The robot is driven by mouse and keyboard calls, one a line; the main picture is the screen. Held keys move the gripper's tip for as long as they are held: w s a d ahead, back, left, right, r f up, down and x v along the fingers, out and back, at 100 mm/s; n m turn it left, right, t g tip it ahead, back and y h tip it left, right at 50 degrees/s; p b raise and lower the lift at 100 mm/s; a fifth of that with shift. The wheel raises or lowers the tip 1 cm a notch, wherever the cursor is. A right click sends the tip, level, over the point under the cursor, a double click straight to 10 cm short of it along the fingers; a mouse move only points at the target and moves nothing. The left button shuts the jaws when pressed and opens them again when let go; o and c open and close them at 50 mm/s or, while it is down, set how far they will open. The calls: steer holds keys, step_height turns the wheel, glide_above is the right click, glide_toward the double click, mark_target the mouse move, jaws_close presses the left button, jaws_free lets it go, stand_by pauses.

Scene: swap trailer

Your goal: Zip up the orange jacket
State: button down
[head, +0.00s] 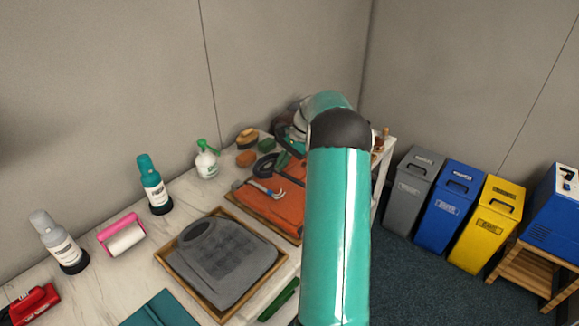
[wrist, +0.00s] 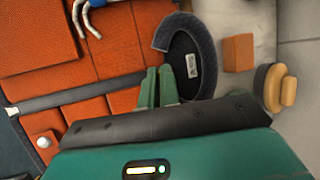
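The orange jacket (head: 275,200) lies flat on a wooden-edged tray on the table, partly hidden by my arm in the head view. In the wrist view the jacket (wrist: 110,60) fills the left, with a dark strip (wrist: 75,97) running across it towards my gripper. A pale round button (wrist: 45,142) shows near the strip's left end. My gripper (wrist: 158,75) has green fingers close together over the jacket's edge, by the strip's right end. Whether anything is between them is hidden. I cannot make out a zip pull.
A dark curved, labelled object (wrist: 192,65) lies right beside my fingers. An orange block (wrist: 238,53) and a brush (wrist: 275,88) are further right. A grey garment (head: 215,262) lies on another tray; bottles (head: 154,188) stand behind.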

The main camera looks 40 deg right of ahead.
steer(key=shift+w, duration=0.15)
steer(key=c, duration=1.6)
jaws_free()
steer(key=shift+f, duration=0.1)
steer(key=v, duration=1.4)
